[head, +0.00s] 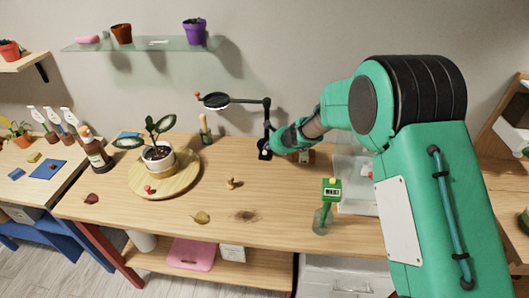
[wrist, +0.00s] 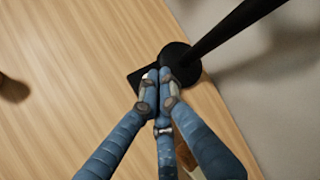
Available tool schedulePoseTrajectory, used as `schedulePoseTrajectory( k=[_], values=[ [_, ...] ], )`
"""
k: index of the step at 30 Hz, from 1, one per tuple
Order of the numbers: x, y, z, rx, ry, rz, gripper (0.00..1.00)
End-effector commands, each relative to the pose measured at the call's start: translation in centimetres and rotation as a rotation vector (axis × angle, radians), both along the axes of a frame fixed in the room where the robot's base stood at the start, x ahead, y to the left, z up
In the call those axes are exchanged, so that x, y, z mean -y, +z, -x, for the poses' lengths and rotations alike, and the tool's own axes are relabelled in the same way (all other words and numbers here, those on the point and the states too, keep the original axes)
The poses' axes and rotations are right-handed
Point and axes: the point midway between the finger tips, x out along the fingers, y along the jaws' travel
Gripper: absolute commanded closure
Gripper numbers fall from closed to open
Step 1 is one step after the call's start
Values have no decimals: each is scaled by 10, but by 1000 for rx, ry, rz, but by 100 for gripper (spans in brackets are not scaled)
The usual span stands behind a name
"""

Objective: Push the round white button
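A black desk lamp (head: 267,118) stands at the back of the wooden table, its round head (head: 216,100) reaching left. Its dark base (head: 264,157) is on the tabletop; the base (wrist: 187,60) also shows in the wrist view, a round part beside a flat square plate. My gripper (wrist: 159,77) has its blue fingers together with nothing visible between them. The fingertips are over the plate, beside the round part; I cannot tell whether they touch it. I cannot make out the round white button clearly; the fingertips may hide it.
A potted plant (head: 158,155) on a round wooden board and a brown bottle (head: 95,150) stand to the left. A green meter (head: 331,190) in a glass and a clear bin (head: 352,190) are to the right. The table's front middle is mostly clear.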

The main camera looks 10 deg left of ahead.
Motion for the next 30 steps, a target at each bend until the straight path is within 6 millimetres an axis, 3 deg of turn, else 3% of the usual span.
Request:
schedulePoseTrajectory(
  k=[30],
  values=[
    [0, -9, 0, 0, 0, 0, 100]
  ],
)
